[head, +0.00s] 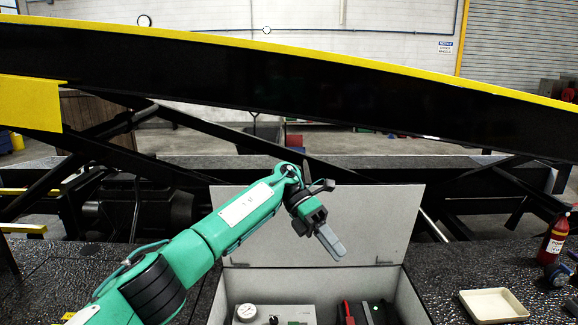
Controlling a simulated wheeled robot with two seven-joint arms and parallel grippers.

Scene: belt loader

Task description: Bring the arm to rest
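My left arm (213,236), green with black joints, reaches in from the lower left. It ends in my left gripper (334,246), whose grey fingers point down and to the right. The gripper hangs in front of the raised lid of a grey box and above its open inside. The fingers overlap from this angle, so any gap between them is hidden. Nothing clearly shows held in them. My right arm and gripper are not in view.
The open box has a grey lid (382,222), and holds a gauge (246,312) and a red-and-black item (374,313). A cream tray (494,305) and a red extinguisher (555,240) stand at right on the dark deck. A yellow-edged black beam (300,85) crosses behind.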

